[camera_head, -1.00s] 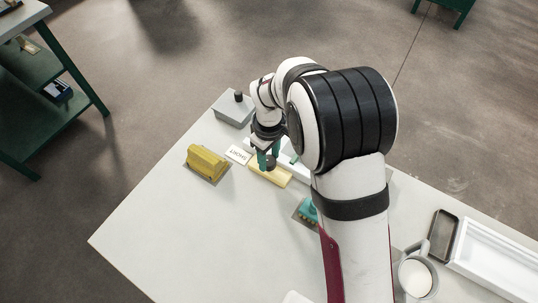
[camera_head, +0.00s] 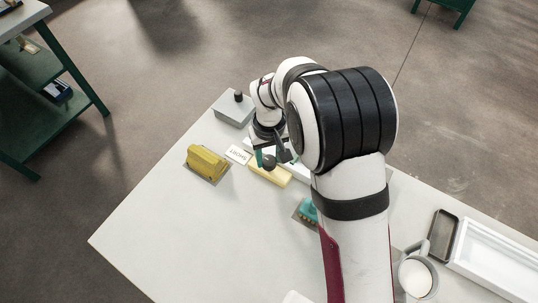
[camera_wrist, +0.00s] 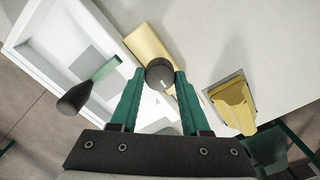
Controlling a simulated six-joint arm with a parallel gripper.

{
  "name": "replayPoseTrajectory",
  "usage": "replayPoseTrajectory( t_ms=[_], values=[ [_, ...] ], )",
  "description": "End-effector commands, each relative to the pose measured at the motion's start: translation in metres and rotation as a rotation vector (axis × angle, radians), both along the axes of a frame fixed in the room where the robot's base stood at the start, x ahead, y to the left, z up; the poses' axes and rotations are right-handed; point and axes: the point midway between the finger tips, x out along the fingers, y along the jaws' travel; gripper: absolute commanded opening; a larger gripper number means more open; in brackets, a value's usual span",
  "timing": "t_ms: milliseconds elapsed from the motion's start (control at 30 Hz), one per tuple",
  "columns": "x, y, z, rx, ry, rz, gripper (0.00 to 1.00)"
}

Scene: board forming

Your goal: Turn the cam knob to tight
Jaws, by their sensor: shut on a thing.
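The cam knob (camera_wrist: 160,73) is a round black knob with a small pale mark on its side toward my gripper. It sits at the end of a cream-yellow block (camera_wrist: 146,40). My gripper's green fingers (camera_wrist: 159,78) are closed on both sides of the knob in the wrist view. In the head view the knob (camera_head: 269,162) and the block (camera_head: 275,176) show below my wrist, and my gripper (camera_head: 267,157) is partly hidden. I cannot read any tight marking.
A yellow piece (camera_head: 206,161) on a grey plate and a lettered white card (camera_head: 238,155) lie left of the block. A grey box (camera_head: 232,111) stands behind. A white tray (camera_wrist: 24,32) with a dark-handled green tool (camera_wrist: 86,92) is close by. The front-left table is clear.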

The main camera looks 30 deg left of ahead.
Motion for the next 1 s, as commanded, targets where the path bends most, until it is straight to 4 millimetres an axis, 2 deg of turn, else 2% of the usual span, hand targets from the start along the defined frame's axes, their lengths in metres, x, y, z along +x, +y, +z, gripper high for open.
replayPoseTrajectory(
  t_ms=[1000],
  values=[
    [0.0003, -0.0001, 0.0005, 0.001, -0.001, -0.962, 0.00]
  ],
)
